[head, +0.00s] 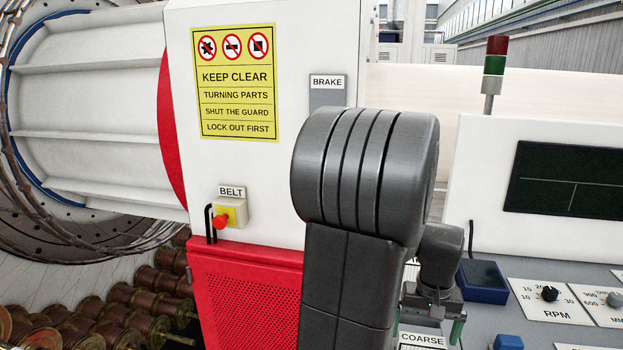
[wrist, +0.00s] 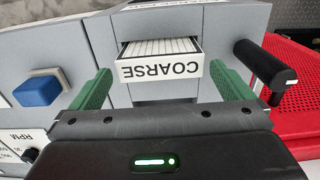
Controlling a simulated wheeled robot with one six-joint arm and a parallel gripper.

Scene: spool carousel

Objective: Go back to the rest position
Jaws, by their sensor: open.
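My gripper (wrist: 162,72) is open in the wrist view, its two green fingers spread to either side of a COARSE label (wrist: 161,70). In the head view my gripper (head: 432,315) is low at centre right, partly hidden behind my large dark arm link, just above the COARSE label (head: 423,340).
A console with an RPM dial (head: 549,293), a blue tray (head: 483,282) and a blue button (head: 508,342) lies right. A black handle (wrist: 264,72) stands close beside one finger. A white cabinet with a red BELT button (head: 221,221) and spools (head: 140,300) are left.

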